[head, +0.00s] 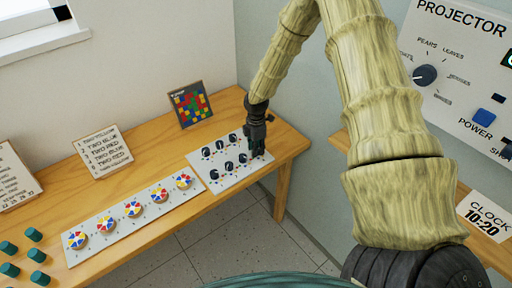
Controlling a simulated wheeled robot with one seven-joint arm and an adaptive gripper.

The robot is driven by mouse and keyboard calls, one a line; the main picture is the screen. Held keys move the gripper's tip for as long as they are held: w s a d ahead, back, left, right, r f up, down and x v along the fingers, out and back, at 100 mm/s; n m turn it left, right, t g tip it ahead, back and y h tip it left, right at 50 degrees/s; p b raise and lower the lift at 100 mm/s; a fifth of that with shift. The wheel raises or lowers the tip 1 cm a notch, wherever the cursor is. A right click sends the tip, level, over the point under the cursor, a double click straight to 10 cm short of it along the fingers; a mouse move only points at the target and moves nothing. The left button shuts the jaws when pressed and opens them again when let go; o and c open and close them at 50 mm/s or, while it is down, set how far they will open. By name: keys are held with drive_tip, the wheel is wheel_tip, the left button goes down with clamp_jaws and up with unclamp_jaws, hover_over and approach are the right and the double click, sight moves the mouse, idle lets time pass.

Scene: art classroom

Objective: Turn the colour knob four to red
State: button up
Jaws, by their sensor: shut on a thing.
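A white panel (216,184) with two rows of dark knobs lies on the right part of the wooden table. My gripper (257,150) reaches down over the panel's right end and is shut on a dark knob there. The fingers hide most of that knob, so its number and the colour it points to cannot be read. Another dark knob (242,159) stands just left of the fingers in the front row. The labels and colour marks around the knobs are too small to tell.
A white strip (119,228) with several multicoloured discs lies left of the panel. A mosaic picture (189,105) and a written sign (103,151) stand behind. Teal cylinders (33,235) stand at the left. A projector panel (455,75) is on the right wall.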

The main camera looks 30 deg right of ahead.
drive_tip(key=shift+w+d+r+n, duration=0.1)
drive_tip(key=shift+n, duration=0.6)
drive_tip(key=shift+o, duration=0.2)
drive_tip(key=shift+c, duration=0.2)
drive_tip(key=o, duration=1.1)
drive_tip(key=shift+c, duration=0.2)
wheel_tip(320, 180, up, 12)
